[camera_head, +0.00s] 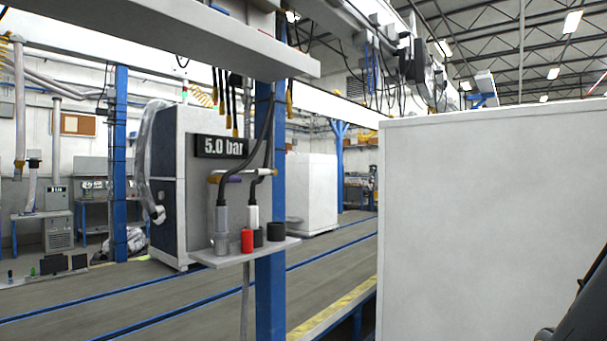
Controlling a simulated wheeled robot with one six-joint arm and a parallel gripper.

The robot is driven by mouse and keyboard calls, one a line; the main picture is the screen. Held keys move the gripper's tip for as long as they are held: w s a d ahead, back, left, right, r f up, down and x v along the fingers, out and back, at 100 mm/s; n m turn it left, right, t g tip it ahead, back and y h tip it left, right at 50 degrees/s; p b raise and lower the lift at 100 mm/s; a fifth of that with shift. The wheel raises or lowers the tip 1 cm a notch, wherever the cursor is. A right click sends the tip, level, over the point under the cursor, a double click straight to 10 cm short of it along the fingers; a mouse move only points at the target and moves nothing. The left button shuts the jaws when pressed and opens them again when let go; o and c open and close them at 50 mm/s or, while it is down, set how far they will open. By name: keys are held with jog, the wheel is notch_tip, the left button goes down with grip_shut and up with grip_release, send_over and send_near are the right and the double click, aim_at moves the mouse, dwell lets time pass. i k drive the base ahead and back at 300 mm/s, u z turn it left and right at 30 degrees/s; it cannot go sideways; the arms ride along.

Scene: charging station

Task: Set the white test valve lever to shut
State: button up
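A small shelf (222,262) on a blue post carries a grey upright fitting (222,220) and a white upright fitting (252,214), each with a dark hose on top. A short horizontal bar (217,178) with yellowish, purple and white parts crosses above them. A white lever cannot be told for certain at this size, nor its setting. A black display (221,146) above reads "5.0 bar". My gripper is out of view; a dark part at the lower right edge may be my arm.
Red (247,241) and black (276,231) caps stand on the shelf. The blue post (270,295) stands behind it. A large white box (490,230) fills the right side. A white cabinet (195,190) stands behind the shelf. Grey floor lies beyond, with blue lines and a yellow strip.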

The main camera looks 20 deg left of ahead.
aim_at(262, 172)
jog(key=z, duration=0.1)
jog(key=i, duration=0.6)
jog(key=u, duration=0.6)
jog(key=i, duration=0.6)
jog(key=u, duration=0.6)
